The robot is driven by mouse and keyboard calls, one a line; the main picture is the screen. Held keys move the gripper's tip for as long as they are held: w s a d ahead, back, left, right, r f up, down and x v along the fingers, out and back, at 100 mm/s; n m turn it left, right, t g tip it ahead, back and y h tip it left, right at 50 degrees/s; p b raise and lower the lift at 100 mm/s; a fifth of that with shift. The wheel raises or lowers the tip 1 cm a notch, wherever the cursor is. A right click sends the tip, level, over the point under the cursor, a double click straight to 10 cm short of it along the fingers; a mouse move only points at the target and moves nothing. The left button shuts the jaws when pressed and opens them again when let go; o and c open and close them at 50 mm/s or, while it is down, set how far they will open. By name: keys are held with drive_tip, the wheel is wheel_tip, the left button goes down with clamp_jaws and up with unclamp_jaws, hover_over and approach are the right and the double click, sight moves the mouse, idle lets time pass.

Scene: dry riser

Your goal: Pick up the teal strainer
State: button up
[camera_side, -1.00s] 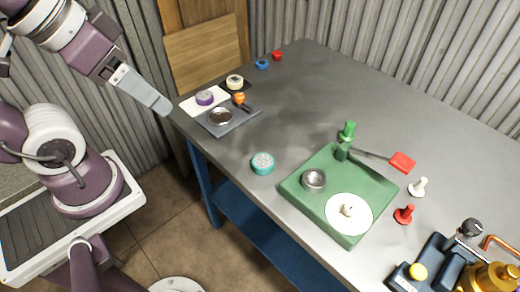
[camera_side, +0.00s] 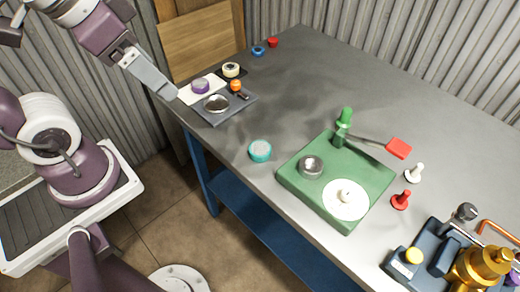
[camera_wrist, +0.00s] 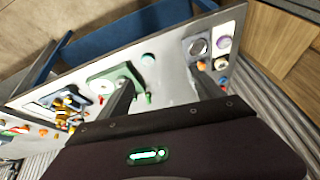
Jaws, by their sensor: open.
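The teal strainer (camera_side: 260,151) is a small round teal disc lying on the grey table near its front edge, left of the green board. It also shows in the wrist view (camera_wrist: 148,59) as a small teal spot, beyond and between my fingers. My gripper (camera_side: 172,91) is high at the left, near the table's left corner and well away from the strainer. In the wrist view my two dark fingers (camera_wrist: 165,88) are spread apart with nothing between them.
The green board (camera_side: 293,181) carries a metal cup and a white disc. A grey tray (camera_side: 214,119) with a metal bowl lies behind the strainer to the left. Red and white pegs and a blue-and-brass fixture (camera_side: 480,265) stand at right. The table's back middle is clear.

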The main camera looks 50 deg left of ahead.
drive_tip(key=w+d+f+m+g, duration=0.1)
drive_tip(key=w+f+m, duration=0.3)
drive_tip(key=w+f, duration=0.1)
drive_tip(key=w+d+f+m+g, duration=0.2)
drive_tip(key=w+f+m, duration=0.3)
drive_tip(key=w+f, duration=0.1)
drive_tip(key=w+d+f+m+g, duration=0.2)
drive_tip(key=w+f+m, duration=0.2)
drive_tip(key=f, duration=0.3)
drive_tip(key=shift+w+d+f+m, duration=0.1)
drive_tip(key=shift+w+f+m, duration=0.1)
drive_tip(key=shift+w, duration=0.25)
drive_tip(key=shift+w+d+f+m, duration=0.1)
drive_tip(key=shift+w+f+m, duration=0.1)
drive_tip(key=shift+w, duration=0.25)
drive_tip(key=shift+m, duration=0.3)
drive_tip(key=f, duration=0.5)
drive_tip(key=d+f, duration=0.1)
drive_tip(key=f, duration=0.2)
drive_tip(key=shift+w+f, duration=0.2)
drive_tip(key=shift+w, duration=0.2)
drive_tip(key=shift+a, duration=0.1)
drive_tip(key=c, duration=1.5)
wheel_tip(320, 180, up, 10)
drive_tip(key=a+n, duration=1.1)
drive_tip(key=n, duration=0.4)
drive_tip(key=m, duration=1.5)
hover_over(261, 148)
drive_tip(key=shift+s, duration=0.15)
